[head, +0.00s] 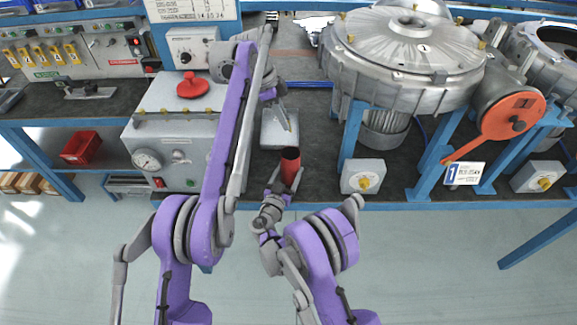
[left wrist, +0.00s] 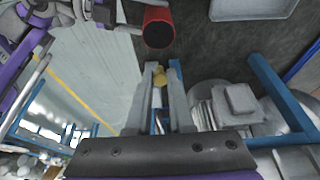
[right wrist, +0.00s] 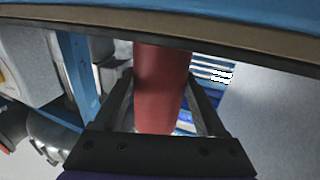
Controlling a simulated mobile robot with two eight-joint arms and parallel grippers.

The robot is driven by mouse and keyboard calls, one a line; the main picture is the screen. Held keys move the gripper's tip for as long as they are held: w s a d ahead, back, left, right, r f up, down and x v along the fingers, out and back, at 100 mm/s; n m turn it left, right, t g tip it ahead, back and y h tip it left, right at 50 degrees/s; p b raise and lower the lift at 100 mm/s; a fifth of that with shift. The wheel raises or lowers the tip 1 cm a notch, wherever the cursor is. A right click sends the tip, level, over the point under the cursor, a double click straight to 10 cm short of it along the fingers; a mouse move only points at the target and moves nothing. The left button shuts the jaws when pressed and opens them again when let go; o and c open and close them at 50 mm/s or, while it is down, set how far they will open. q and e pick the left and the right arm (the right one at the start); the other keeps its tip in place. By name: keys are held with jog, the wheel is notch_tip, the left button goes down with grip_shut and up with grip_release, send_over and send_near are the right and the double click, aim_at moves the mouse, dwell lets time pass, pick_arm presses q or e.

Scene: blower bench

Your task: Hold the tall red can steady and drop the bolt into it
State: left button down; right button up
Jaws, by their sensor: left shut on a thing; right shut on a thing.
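The tall red can (head: 290,158) stands upright near the bench's front edge. Its dark open mouth faces up, as the left wrist view (left wrist: 158,30) shows. My right gripper (head: 283,185) is shut on the can from the front; in the right wrist view the red wall (right wrist: 160,85) fills the space between the fingers. My left gripper (head: 288,124) is higher and behind the can, pointing down. It is shut on the small yellowish bolt (left wrist: 159,78), which shows between its fingers in the left wrist view. The bolt is apart from the can and cannot be made out in the head view.
A grey tray (head: 279,130) lies just behind the can. A grey box with a yellow knob (head: 363,177) stands to the right. A grey gauge unit (head: 170,150) stands to the left. A large blower (head: 405,60) on blue legs takes up the right side.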

pick_arm(q)
notch_tip(320, 180, down, 6)
jog(key=shift+d, duration=0.4)
dwell(0.4)
jog(key=c, duration=0.7)
grip_release()
jog(key=shift+v, duration=3.75)
pick_arm(e)
jog(key=o, duration=1.3)
